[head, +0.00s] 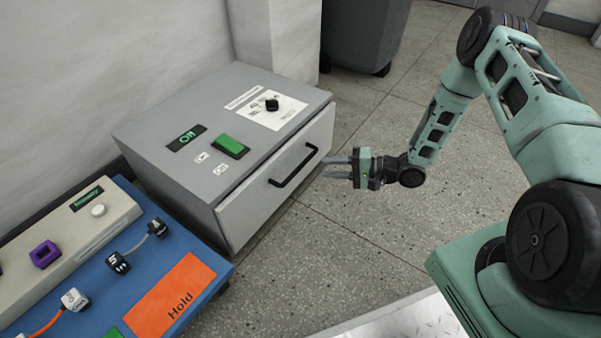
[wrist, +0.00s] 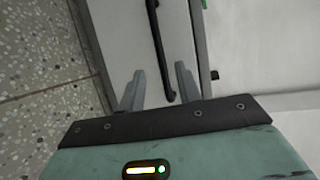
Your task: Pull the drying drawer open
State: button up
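The drying drawer (head: 240,205) is the light front of a grey box unit (head: 190,125) on the left in the head view. It looks shut, and its black bar handle (head: 294,168) runs slantwise across it. My gripper (head: 335,167) is to the right of the handle with its two fingers pointing at the drawer. In the wrist view the fingers (wrist: 159,90) are apart, and one end of the handle (wrist: 160,50) shows in the gap between them. The gripper is open and not closed on the handle; I cannot tell whether it touches it.
The unit's top has a green button (head: 230,146), a black knob (head: 271,104) and a lit display. A blue bench (head: 190,237) with an orange "Hold" area and small parts stands at the lower left. A dark bin (head: 362,35) stands behind. The speckled floor before the drawer is clear.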

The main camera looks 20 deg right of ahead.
aim_at(301, 166)
jog(key=shift+b+x, duration=2)
jog(key=shift+x, duration=2.65)
jog(key=shift+c, duration=0.3)
grip_shut()
